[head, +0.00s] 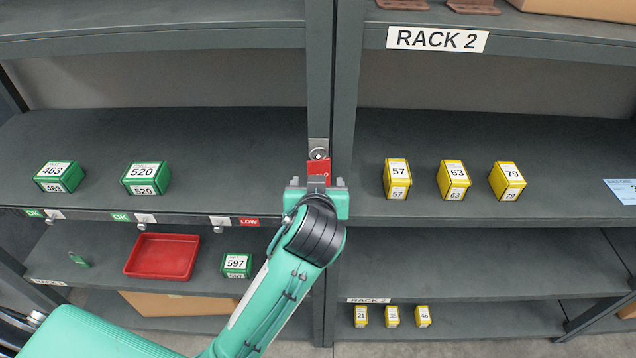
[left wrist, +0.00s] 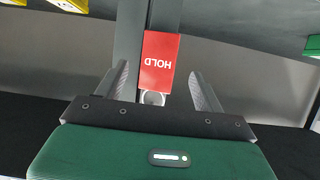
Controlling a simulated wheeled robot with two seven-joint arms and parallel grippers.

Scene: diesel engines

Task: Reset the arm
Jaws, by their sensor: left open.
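My left arm reaches up from the bottom left in the head view. Its left gripper (head: 318,183) is open in front of the upright post between the two racks. A red tag (head: 318,168) hangs on this post from a round metal fitting (head: 318,153). The fingers stand apart on either side, with gaps to the tag. I cannot tell how deep the tag sits between them. The right gripper is not in view.
Green boxes 463 (head: 59,176) and 520 (head: 146,178) sit on the left shelf. Yellow boxes 57 (head: 397,179), 63 (head: 453,180) and 79 (head: 507,181) sit on the right shelf. Below are a red tray (head: 162,256) and green box 597 (head: 236,265). Shelf edges flank the post.

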